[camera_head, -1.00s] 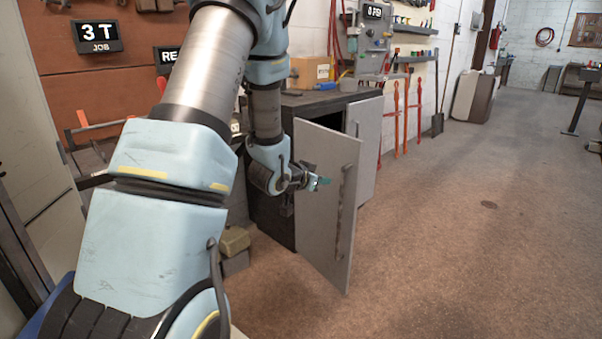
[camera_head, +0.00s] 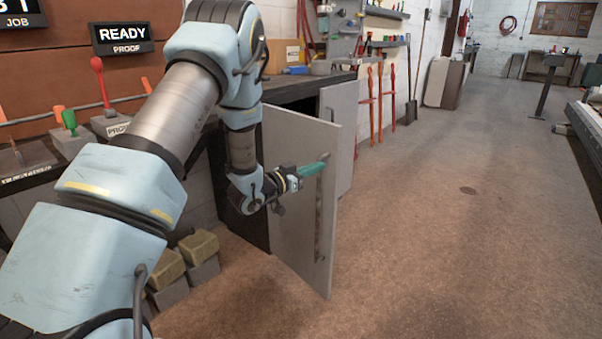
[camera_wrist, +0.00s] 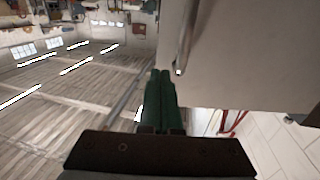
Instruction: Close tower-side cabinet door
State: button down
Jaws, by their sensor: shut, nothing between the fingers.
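A grey cabinet door (camera_head: 290,200) stands open from the dark cabinet, with a long vertical handle (camera_head: 319,215) near its free edge. A second grey door (camera_head: 341,125) stands partly open behind it. I cannot tell from labels which is tower-side. My gripper (camera_head: 322,168) is shut and empty, its green fingers across the near door's face close to the handle's upper end. In the wrist view the green fingertips (camera_wrist: 162,73) lie together beside the door panel (camera_wrist: 250,60), just below the handle's end (camera_wrist: 180,68). Whether they touch the door is unclear.
The dark bench top (camera_head: 300,86) carries a cardboard box and small items. Yellowish blocks (camera_head: 198,246) sit on grey ones at the cabinet's left. Red long-handled tools (camera_head: 381,110) hang on the wall. The floor (camera_head: 440,240) to the right is clear.

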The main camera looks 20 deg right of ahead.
aim_at(336, 159)
jog(key=shift+x, duration=2.75)
jog(key=shift+s, duration=0.1)
